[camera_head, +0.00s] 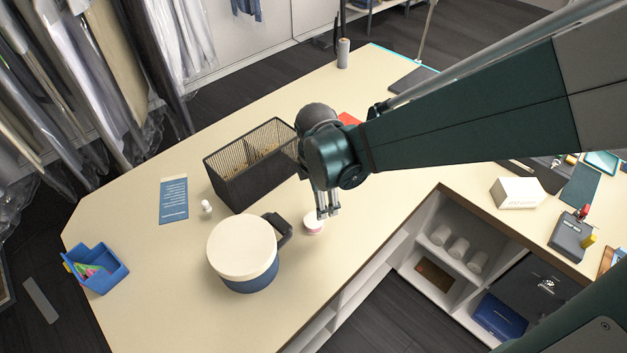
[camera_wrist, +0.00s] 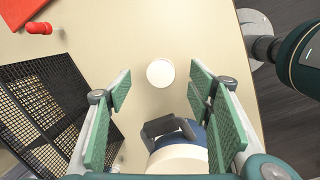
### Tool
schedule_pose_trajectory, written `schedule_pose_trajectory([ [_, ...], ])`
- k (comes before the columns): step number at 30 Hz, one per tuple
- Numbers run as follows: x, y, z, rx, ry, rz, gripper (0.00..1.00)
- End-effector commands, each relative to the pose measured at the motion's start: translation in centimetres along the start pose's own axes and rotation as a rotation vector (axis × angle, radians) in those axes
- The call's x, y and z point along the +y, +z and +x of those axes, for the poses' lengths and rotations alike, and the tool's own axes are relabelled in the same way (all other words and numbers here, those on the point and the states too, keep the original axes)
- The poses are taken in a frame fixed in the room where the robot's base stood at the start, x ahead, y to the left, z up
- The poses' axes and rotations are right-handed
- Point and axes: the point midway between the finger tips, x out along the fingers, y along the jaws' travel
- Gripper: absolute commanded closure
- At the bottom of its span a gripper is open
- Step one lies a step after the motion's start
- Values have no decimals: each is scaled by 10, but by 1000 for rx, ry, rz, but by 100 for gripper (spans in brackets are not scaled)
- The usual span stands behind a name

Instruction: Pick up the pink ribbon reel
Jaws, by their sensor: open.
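The pink ribbon reel (camera_head: 313,223) is a small round piece with a white top and a pink side, flat on the cream counter next to the blue and cream pot. In the wrist view the reel (camera_wrist: 160,73) shows as a white disc between and beyond my fingers. My gripper (camera_head: 327,211) points down just above and beside the reel, partly in front of it. In the wrist view my gripper (camera_wrist: 160,92) has its green-padded fingers wide apart, with nothing between them touching the pads.
A cream-lidded blue pot (camera_head: 243,252) with a dark handle (camera_wrist: 170,128) stands close by. A black mesh basket (camera_head: 240,180) stands behind. A small white bottle (camera_head: 206,207), blue card (camera_head: 174,200) and blue tray (camera_head: 97,268) lie left. The counter's front edge is near the reel.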

Motion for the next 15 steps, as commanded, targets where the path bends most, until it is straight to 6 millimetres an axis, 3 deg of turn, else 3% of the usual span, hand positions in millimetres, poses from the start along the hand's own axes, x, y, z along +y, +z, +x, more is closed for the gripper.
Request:
schedule_pose_trajectory([
  [6, 5, -24, 27, -9, -45, -176, 48],
  [15, 6, -36, 42, -13, -71, -276, 48],
])
